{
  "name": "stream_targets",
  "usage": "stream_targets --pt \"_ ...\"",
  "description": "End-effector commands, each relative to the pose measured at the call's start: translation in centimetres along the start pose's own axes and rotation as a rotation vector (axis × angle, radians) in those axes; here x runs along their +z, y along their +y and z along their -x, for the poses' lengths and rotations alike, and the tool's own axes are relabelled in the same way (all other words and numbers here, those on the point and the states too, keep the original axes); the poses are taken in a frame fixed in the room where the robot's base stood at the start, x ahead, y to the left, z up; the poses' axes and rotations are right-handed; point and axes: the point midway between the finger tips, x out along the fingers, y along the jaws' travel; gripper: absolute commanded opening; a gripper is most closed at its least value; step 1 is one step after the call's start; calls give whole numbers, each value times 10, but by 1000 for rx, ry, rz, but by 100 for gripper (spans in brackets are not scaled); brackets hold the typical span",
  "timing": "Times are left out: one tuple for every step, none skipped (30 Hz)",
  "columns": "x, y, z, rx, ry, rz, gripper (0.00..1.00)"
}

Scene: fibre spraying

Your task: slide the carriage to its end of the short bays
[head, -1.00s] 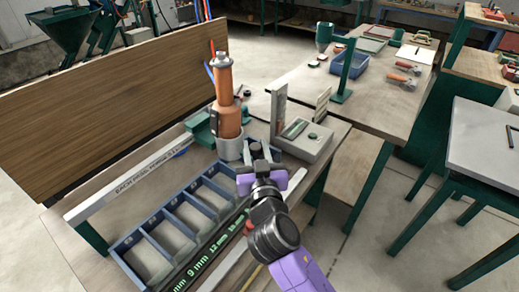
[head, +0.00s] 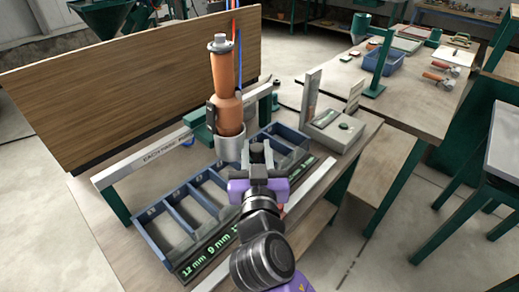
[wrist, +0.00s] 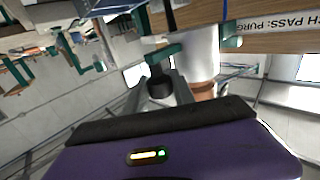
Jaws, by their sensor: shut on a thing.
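The carriage, a grey cup with an upright copper-coloured cylinder (head: 227,95), stands by the long pale rail (head: 150,160) in the head view. A blue tray of bays (head: 195,205) lies in front, with bays on both sides of the carriage. My gripper (head: 258,152) is in front of and right of the grey cup. In the wrist view its fingers are shut on a dark knob (wrist: 160,88) beside the carriage's pale cup (wrist: 197,50). The knob's joint to the carriage is not clear.
A wooden board (head: 130,75) stands behind the rail. A grey box with a small screen (head: 335,125) sits right of the tray. A second bench with a blue bin (head: 385,62) is beyond.

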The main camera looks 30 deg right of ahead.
Motion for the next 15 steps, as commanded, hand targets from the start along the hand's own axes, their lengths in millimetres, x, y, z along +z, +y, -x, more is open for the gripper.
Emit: stream_targets --pt "0 0 0 -1 0 -1 0" --pt "0 0 0 -1 0 -1 0" --pt "0 0 0 -1 0 -1 0" --pt "0 0 0 -1 0 -1 36" --pt "0 0 0 -1 0 -1 39" --pt "0 0 0 -1 0 -1 39" --pt "0 0 0 -1 0 -1 39" --pt "0 0 0 -1 0 -1 39" --pt "0 0 0 0 0 -1 39" --pt "0 0 0 0 0 -1 39" --pt "0 0 0 0 0 -1 39" --pt "0 0 0 0 0 -1 39" --pt "0 0 0 0 0 0 39" --pt "0 0 1 0 0 0 39" --pt "1 0 2 -1 0 0 39"
